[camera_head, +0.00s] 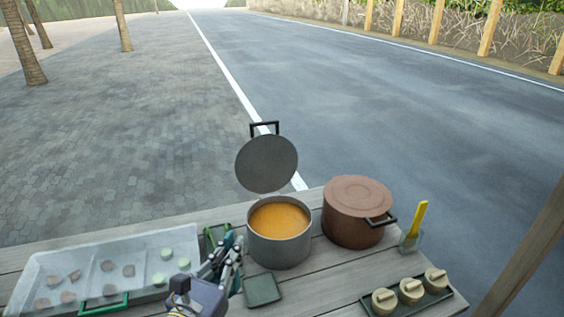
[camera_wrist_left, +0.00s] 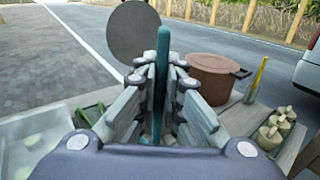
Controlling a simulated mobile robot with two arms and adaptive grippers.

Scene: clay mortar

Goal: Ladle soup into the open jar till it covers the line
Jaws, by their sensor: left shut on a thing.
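A grey pot (camera_head: 280,248) holds orange soup (camera_head: 279,219). Its round grey lid (camera_head: 266,164) stands upright behind it and also shows in the left wrist view (camera_wrist_left: 133,33). My left gripper (camera_head: 231,250), just left of the pot, is shut on a teal handle (camera_wrist_left: 161,70) that stands upright between its fingers. The handle looks like the ladle's; its bowl is hidden in both views. My right gripper is not in view.
A closed brown pot (camera_head: 352,225) stands right of the soup pot. A clear cup (camera_head: 412,241) holds a yellow-handled tool (camera_head: 419,217). A dark green square tray (camera_head: 263,290) lies before the soup pot. A clear compartment tray (camera_head: 60,262) with several pieces fills the left.

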